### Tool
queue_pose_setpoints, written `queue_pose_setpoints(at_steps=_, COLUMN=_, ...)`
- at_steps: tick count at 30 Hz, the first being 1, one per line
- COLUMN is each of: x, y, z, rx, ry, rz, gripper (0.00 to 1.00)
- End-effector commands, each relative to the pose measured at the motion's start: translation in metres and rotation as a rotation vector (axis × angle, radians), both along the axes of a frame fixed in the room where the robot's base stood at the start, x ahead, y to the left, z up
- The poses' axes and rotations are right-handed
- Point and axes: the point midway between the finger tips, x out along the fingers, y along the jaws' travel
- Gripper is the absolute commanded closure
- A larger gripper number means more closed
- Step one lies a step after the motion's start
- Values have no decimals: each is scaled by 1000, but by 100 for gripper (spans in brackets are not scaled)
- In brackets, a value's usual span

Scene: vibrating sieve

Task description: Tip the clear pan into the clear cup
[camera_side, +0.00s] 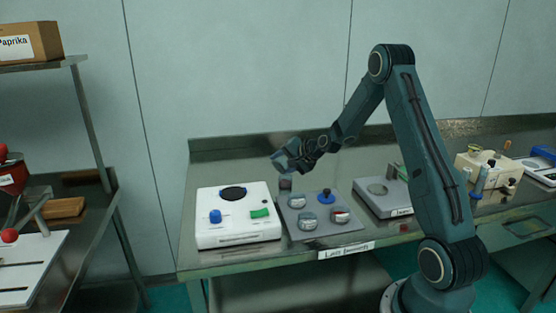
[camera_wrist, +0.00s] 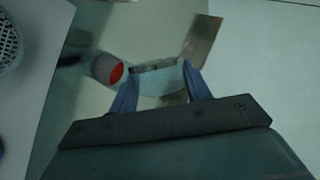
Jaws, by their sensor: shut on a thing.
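My gripper (camera_side: 283,160) is raised above the back left corner of a grey tray. In the wrist view its two blue fingers (camera_wrist: 160,92) are shut on a see-through thing, which looks like the clear pan (camera_wrist: 155,70). The pan's tilt and contents are hard to make out. A small clear cup with red in it (camera_wrist: 107,69) is left of the fingers, apart from them. In the side view a small dim vessel (camera_side: 285,184) is just below my gripper; I cannot tell if it is the same cup.
The grey tray (camera_side: 325,231) holds several small vessels and a blue-knobbed piece (camera_side: 326,196). A white machine (camera_side: 238,229) with a black disc, blue knob and green switch stands left. A grey flat device (camera_side: 386,203) stands right. The bench's front edge is labelled.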

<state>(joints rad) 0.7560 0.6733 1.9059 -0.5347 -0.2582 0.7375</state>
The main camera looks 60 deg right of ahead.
Motion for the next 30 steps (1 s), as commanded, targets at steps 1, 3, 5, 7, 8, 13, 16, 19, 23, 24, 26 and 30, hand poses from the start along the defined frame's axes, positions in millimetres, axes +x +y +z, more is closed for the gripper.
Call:
queue_pose_setpoints(at_steps=1, x=1, y=3, z=2, rx=-36, ry=9, rz=2, gripper=75)
queue_pose_setpoints(at_steps=3, x=2, y=4, z=3, rx=-89, ry=22, rz=3, gripper=75)
queue_pose_setpoints(at_steps=5, x=2, y=5, z=4, rx=-134, ry=35, rz=3, gripper=75)
queue_pose_setpoints(at_steps=7, x=2, y=6, z=4, rx=-184, ry=48, rz=3, gripper=75)
queue_pose_setpoints(at_steps=8, x=2, y=6, z=5, rx=-207, ry=54, rz=3, gripper=75)
queue_pose_setpoints(at_steps=13, x=3, y=9, z=7, rx=-326, ry=86, rz=4, gripper=75)
queue_pose_setpoints(at_steps=16, x=3, y=10, z=7, rx=-394, ry=105, rz=3, gripper=75)
queue_pose_setpoints(at_steps=19, x=3, y=11, z=8, rx=-462, ry=123, rz=3, gripper=75)
queue_pose_setpoints(at_steps=23, x=4, y=12, z=13, rx=-551, ry=146, rz=3, gripper=75)
queue_pose_setpoints(at_steps=24, x=4, y=12, z=13, rx=-576, ry=154, rz=3, gripper=75)
queue_pose_setpoints(at_steps=26, x=4, y=12, z=15, rx=-616, ry=164, rz=3, gripper=75)
queue_pose_setpoints(at_steps=30, x=4, y=13, z=19, rx=-707, ry=188, rz=2, gripper=75)
